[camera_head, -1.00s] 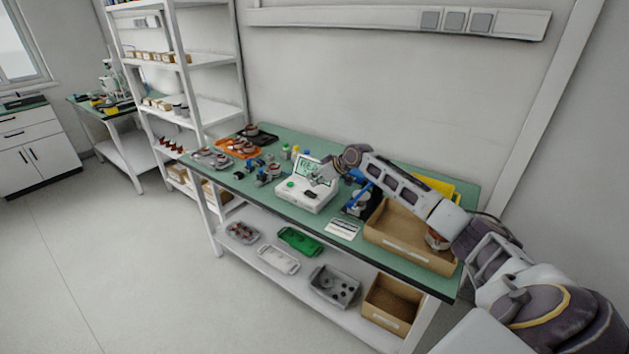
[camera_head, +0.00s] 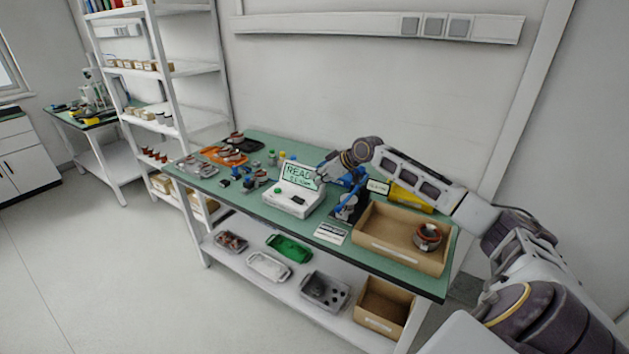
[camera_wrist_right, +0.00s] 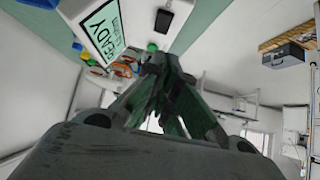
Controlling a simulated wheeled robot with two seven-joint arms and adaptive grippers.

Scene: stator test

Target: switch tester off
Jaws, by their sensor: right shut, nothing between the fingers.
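The tester (camera_head: 293,197) is a white box on the green bench with a raised screen (camera_head: 299,175) that is lit green and reads "READY" with a smaller line under it. A green button (camera_head: 279,189) and a dark control (camera_head: 298,201) sit on its top panel. My right gripper (camera_head: 322,180) is shut and empty, just right of the screen and above the bench; I cannot tell whether it touches the tester. In the right wrist view the shut fingers (camera_wrist_right: 168,75) point away from the camera, with the screen (camera_wrist_right: 103,32) at the upper left. My left gripper is out of view.
A blue device (camera_head: 347,205) stands close to the gripper. An orange tray (camera_head: 222,156) and small parts lie to the left.

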